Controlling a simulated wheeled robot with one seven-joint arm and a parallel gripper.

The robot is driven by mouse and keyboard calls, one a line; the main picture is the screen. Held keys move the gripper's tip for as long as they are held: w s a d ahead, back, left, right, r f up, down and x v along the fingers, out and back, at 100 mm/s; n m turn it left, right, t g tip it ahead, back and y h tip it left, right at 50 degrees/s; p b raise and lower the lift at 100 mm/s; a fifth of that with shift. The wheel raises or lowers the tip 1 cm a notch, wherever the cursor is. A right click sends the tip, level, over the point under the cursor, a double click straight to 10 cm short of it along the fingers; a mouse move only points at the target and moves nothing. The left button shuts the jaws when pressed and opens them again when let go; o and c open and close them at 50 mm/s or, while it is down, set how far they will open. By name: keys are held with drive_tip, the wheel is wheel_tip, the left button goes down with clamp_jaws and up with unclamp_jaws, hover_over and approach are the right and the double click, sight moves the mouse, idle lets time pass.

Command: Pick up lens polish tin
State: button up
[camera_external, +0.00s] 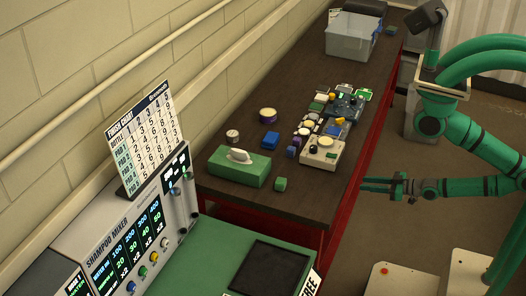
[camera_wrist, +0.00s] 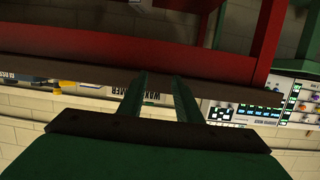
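No label for a lens polish tin is readable. I cannot tell which, if either, is the lens polish tin. My gripper (camera_external: 364,185) is off the table's right side, beside its red frame and apart from both tins. In the wrist view its two fingers (camera_wrist: 160,88) are spread with nothing between them. Neither tin can be made out there.
The shampoo mixer (camera_external: 130,245) is at front left.

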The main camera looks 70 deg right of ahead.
drive_tip(key=shift+o, duration=0.4)
drive_tip(key=o, duration=1.2)
